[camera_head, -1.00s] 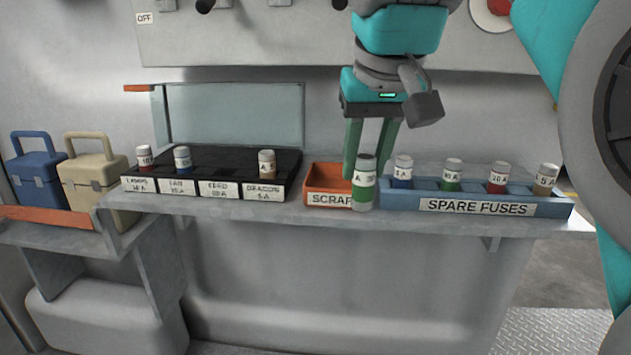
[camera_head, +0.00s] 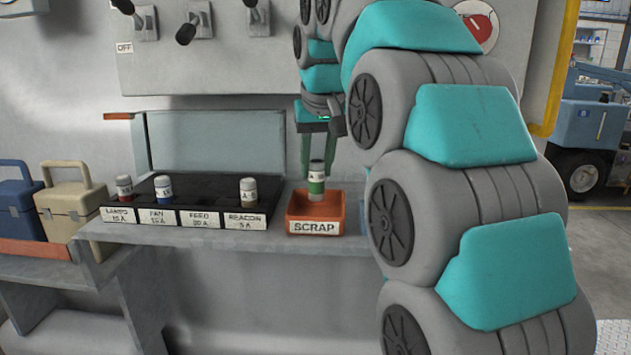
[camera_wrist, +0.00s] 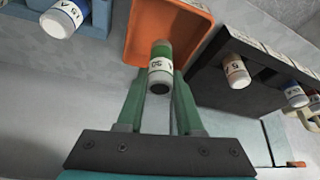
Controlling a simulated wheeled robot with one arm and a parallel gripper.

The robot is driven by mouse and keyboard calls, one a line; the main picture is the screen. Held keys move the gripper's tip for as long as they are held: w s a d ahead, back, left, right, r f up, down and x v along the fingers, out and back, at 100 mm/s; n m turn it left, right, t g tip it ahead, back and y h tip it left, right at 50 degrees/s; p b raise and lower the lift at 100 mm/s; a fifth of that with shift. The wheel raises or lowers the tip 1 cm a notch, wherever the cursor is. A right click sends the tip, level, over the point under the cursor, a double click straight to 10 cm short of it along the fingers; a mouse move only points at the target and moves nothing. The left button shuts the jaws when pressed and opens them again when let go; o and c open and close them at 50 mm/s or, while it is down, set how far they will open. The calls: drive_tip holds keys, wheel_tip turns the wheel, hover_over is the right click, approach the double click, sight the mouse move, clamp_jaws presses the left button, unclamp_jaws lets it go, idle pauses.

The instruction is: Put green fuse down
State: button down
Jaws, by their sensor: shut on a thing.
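In the wrist view the fuse (camera_wrist: 160,65) sits between the green fingertips (camera_wrist: 160,88), in front of the orange bin (camera_wrist: 190,22). I cannot tell whether it touches the bin.
A black fuse rack (camera_head: 216,203) with labelled slots stands left of the bin and holds several fuses, with a gap at the FEED slot. Blue and beige boxes stand at far left. In the head view my arm covers most of the spare fuse tray.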

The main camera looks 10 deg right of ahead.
sight(317, 200)
drive_tip(key=shift+f, duration=1.75)
drive_tip(key=shift+f, duration=0.15)
drive_tip(key=c, duration=0.6)
unclamp_jaws()
drive_tip(key=shift+o, duration=0.2)
drive_tip(key=p+v, duration=0.3)
drive_tip(key=v, duration=0.9)
